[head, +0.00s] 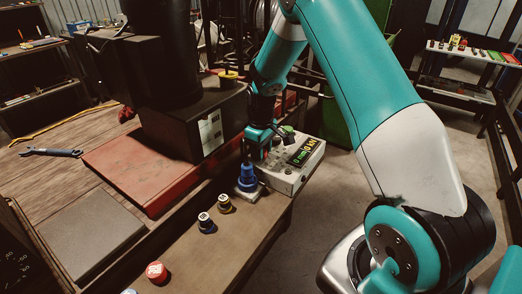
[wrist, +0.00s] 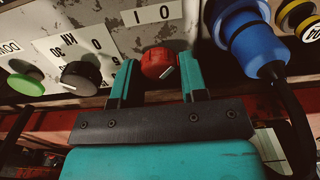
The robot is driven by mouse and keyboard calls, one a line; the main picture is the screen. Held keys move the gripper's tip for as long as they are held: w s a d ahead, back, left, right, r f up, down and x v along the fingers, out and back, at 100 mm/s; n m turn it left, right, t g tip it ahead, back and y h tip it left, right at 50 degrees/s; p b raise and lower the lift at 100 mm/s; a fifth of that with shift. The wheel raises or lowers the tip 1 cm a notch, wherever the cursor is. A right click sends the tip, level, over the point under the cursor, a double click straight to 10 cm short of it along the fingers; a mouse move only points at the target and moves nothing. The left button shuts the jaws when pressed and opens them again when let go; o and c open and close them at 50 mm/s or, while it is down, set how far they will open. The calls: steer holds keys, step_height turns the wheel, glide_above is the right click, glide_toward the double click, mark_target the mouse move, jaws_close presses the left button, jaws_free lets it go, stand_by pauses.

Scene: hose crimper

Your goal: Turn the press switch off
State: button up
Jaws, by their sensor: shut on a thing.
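The press switch is a red rotary knob (wrist: 158,62) with a white pointer line, on the grey panel of the control box (head: 306,168). A white label with "I" and "O" marks (wrist: 152,13) sits above it in the wrist view. The pointer line slants toward the lower right there, away from the label. My gripper (wrist: 158,76) has one teal finger on each side of the knob and is shut on it. In the head view my gripper (head: 260,143) is at the box's left end and the knob is hidden.
A black knob (wrist: 81,77) and a green button (wrist: 25,84) sit left of the red knob in the wrist view. A blue plug with a cable (wrist: 248,42) is close on the right.

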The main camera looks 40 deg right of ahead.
steer(key=shift+w+r, duration=0.1)
steer(key=o, duration=0.9)
step_height(320, 180, up, 17)
steer(key=b, duration=0.2)
steer(key=shift+r+b, duration=0.2)
steer(key=shift+b, duration=0.1)
